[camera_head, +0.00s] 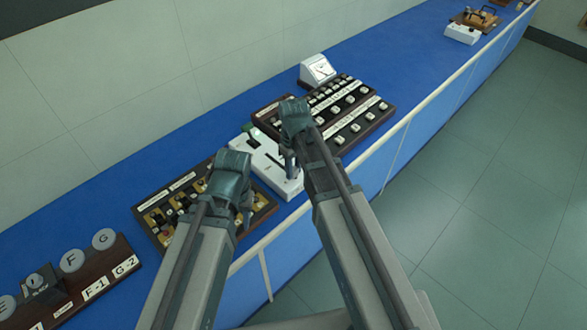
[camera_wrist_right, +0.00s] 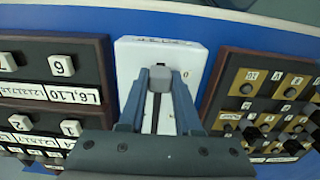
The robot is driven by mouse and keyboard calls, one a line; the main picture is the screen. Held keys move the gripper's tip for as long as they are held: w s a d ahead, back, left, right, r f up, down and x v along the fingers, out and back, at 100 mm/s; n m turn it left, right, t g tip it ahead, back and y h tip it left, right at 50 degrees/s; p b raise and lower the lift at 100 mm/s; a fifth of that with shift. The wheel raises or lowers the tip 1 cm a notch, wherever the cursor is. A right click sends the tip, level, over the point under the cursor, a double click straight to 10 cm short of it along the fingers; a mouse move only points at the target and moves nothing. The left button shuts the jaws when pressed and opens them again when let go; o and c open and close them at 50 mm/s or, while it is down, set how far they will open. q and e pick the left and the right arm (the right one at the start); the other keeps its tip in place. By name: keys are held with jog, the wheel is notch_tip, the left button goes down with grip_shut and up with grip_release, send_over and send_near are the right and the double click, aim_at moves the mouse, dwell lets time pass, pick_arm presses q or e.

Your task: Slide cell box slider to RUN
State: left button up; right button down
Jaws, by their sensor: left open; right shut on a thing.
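The cell box (camera_head: 262,152) is a white box with dark slots on the blue bench, partly hidden by my right arm in the head view. In the right wrist view the white box (camera_wrist_right: 197,60) fills the upper middle, with a dark slot running lengthwise. A grey slider knob (camera_wrist_right: 159,78) stands on that slot. My right gripper (camera_head: 289,172) reaches down onto the box; in the wrist view its fingers (camera_wrist_right: 160,86) are shut on the knob, one on each side. The printing at the box's far end is too small to read. My left gripper (camera_head: 247,212) is open and empty over the brass-plated panel.
A dark panel with brass plates and knobs (camera_head: 157,216) lies left of the box. A wood-framed button panel (camera_head: 364,114) lies close on its right, with a white meter (camera_head: 318,70) behind. A lettered panel (camera_head: 72,283) is at lower left. A white rail (camera_head: 430,101) edges the bench.

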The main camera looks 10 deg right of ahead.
aim_at(276, 162)
dwell(0.8)
jog(key=w+a, duration=0.1)
jog(key=w, duration=0.1)
jog(key=w+a, duration=0.3)
jog(key=w, duration=0.2)
jog(key=shift+a, duration=0.3)
jog(key=shift+s, duration=0.15)
jog(key=shift+d, duration=0.1)
jog(key=c, duration=0.6)
grip_release()
pick_arm(q)
jog(key=shift+r, duration=0.1)
pick_arm(e)
jog(key=shift+r, duration=0.1)
pick_arm(q)
notch_tip(276, 162, up, 14)
jog(key=p, duration=1.4)
pick_arm(e)
notch_tip(276, 162, up, 14)
